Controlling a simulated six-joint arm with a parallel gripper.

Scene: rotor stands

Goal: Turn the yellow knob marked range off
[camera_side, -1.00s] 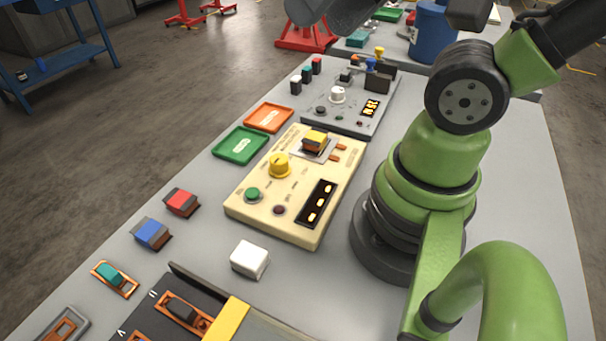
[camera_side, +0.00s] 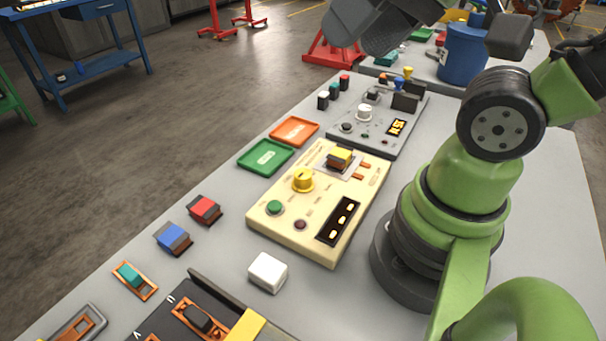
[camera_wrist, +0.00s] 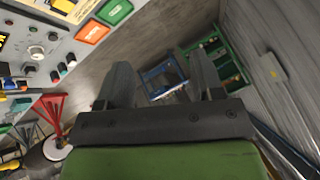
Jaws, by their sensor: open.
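The yellow knob (camera_side: 302,180) stands on the left part of a cream control panel (camera_side: 290,233) in the side view. Its marking is too small to read. A green button (camera_side: 274,208) and a dark red button (camera_side: 300,224) sit in front of it. My gripper (camera_wrist: 160,82) is open and empty in the wrist view, its two fingers wide apart over the floor beyond the bench. In the side view, dark parts at my arm's end show at the top, high above and behind the panel. I cannot make out the yellow knob in the wrist view.
A yellow-and-black block (camera_side: 340,158) sits at the cream panel's back. Green (camera_side: 265,157) and orange (camera_side: 294,131) trays lie left of it. A grey panel (camera_side: 385,140) with a white knob (camera_side: 364,113) stands behind. A white block (camera_side: 268,272) lies in front.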

